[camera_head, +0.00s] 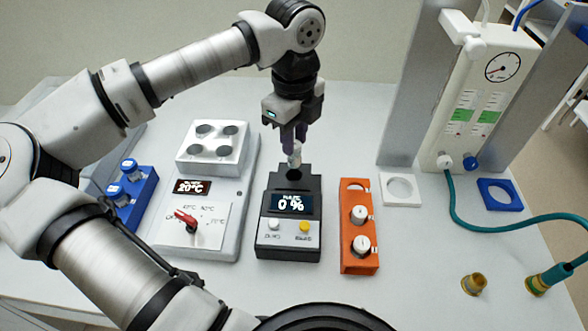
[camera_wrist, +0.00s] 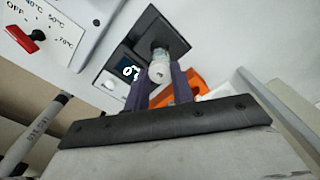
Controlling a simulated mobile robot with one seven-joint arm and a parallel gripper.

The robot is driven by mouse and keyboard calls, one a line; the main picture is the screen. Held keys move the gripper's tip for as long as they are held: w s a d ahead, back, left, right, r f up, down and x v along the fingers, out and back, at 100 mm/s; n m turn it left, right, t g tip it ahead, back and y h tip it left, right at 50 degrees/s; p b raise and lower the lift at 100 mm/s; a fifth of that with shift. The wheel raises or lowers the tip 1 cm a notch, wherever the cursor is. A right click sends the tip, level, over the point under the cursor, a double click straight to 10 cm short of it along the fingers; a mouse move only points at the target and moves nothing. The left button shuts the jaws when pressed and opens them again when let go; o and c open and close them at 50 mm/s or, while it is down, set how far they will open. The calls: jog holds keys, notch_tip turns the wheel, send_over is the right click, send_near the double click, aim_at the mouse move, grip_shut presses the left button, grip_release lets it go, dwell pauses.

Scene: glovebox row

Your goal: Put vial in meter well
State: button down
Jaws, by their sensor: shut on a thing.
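The black meter (camera_head: 287,240) stands in the middle of the table, its display reading 0 %. Its well (camera_head: 295,175) is a dark opening at the back of its top. My gripper (camera_head: 293,146) is above the well, pointing down, shut on a small white-capped vial (camera_head: 295,155). In the wrist view the vial (camera_wrist: 160,70) sits between the two purple fingers, in front of the dark well (camera_wrist: 158,45). The vial's lower end is close to the well; I cannot tell whether it has entered it.
An orange rack (camera_head: 358,255) with white-capped vials stands right of the meter. A heater block (camera_head: 210,150) with a red knob is at left, beside a blue rack (camera_head: 130,195). A white ring holder (camera_head: 400,188) and a teal hose (camera_head: 500,226) lie at right.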

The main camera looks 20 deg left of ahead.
aim_at(294, 162)
jog(key=shift+f+b, duration=1.3)
jog(key=shift+f, duration=2)
jog(key=shift+f, duration=0.2)
jog(key=c, duration=1.2)
grip_release()
notch_tip(294, 162, up, 12)
jog(key=shift+r+b, duration=0.2)
jog(key=shift+b, duration=0.7)
